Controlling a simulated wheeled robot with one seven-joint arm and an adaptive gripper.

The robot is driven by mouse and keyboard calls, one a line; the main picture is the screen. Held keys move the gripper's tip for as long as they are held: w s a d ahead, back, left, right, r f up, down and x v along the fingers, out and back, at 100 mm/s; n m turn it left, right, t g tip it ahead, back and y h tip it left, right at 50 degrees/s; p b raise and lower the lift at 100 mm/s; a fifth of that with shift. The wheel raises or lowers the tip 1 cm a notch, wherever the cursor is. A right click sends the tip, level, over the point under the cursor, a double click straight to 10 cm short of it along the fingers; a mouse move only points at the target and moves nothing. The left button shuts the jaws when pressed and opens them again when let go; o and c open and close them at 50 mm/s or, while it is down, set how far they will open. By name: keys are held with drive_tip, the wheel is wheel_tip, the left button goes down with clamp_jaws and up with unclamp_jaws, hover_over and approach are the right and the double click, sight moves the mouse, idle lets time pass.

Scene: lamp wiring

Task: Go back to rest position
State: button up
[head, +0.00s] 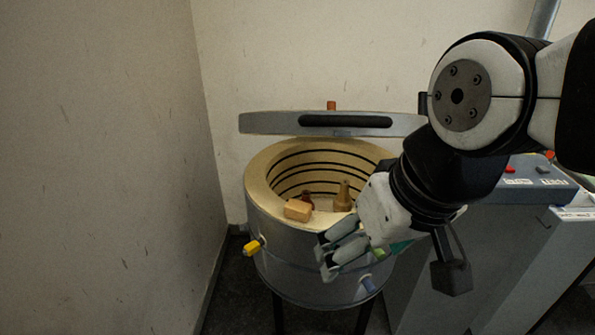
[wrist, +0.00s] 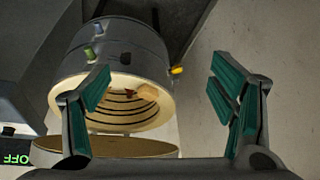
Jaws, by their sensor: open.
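My gripper (head: 325,256) is open and empty. In the head view it is in front of the right side of a round grey kiln (head: 285,250). In the wrist view its two teal-padded fingers (wrist: 162,92) stand wide apart, with the kiln (wrist: 125,45) showing upside down between and behind them. My arm comes in from the right and hides the kiln's right side. I cannot tell whether the fingers touch the kiln wall.
The kiln lid (head: 270,124) is raised. Inside are a tan block (head: 297,209), a brown bottle-like piece (head: 343,197) and a darker one (head: 307,198). A grey control cabinet (head: 525,185) stands right; walls are behind and left.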

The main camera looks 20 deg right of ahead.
drive_tip(key=shift+g+h, duration=0.4)
drive_tip(key=shift+g, duration=0.1)
drive_tip(key=s+d, duration=0.1)
drive_tip(key=s, duration=0.1)
drive_tip(key=s+d, duration=0.1)
drive_tip(key=s, duration=0.1)
drive_tip(key=shift+d+f, duration=0.15)
